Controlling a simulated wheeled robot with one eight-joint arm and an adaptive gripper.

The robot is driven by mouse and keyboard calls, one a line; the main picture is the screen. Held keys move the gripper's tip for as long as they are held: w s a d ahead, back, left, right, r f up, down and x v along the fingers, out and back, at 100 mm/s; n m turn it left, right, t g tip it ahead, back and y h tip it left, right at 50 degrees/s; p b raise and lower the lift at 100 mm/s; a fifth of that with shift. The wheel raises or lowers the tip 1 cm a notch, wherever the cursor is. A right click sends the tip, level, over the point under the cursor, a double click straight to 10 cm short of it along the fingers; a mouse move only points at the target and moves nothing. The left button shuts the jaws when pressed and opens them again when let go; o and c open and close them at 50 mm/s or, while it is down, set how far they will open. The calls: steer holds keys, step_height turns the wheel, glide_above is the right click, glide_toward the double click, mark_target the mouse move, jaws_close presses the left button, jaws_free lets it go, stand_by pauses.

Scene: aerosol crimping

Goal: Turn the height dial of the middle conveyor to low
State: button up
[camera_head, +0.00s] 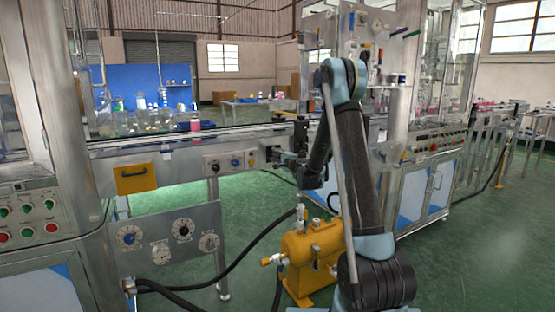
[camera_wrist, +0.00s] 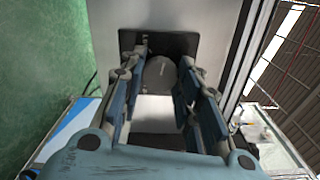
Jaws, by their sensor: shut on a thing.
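In the wrist view, a dark, rounded knob (camera_wrist: 160,74) sits on a black square plate (camera_wrist: 131,39) fixed to a pale panel. My gripper (camera_wrist: 162,85) has its two blue-grey fingers on either side of the knob and is shut on it. No marking on the knob is readable, so I cannot tell its setting. In the head view, my gripper (camera_head: 284,159) is at the right end of the middle conveyor (camera_head: 175,165), at a dark fitting on its side. The knob itself is hidden there behind my gripper.
Left of my gripper, the conveyor side carries a small panel with knobs (camera_head: 235,162) and a yellow handle plate (camera_head: 135,178). Round dials (camera_head: 183,228) are on the lower panel. A yellow tank (camera_head: 312,250) stands on the floor close to my arm, with black hoses nearby.

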steer(key=n, duration=0.4)
steer(key=shift+s+a+f+n, duration=0.1)
steer(key=shift+s+n, duration=0.05)
steer(key=shift+n, duration=1.75)
steer(key=o, duration=1.1)
steer(key=shift+f, duration=0.15)
steer(key=shift+c, duration=0.2)
steer(key=v, duration=1.1)
steer(key=shift+s+d, duration=0.25)
steer(key=shift+d, duration=0.2)
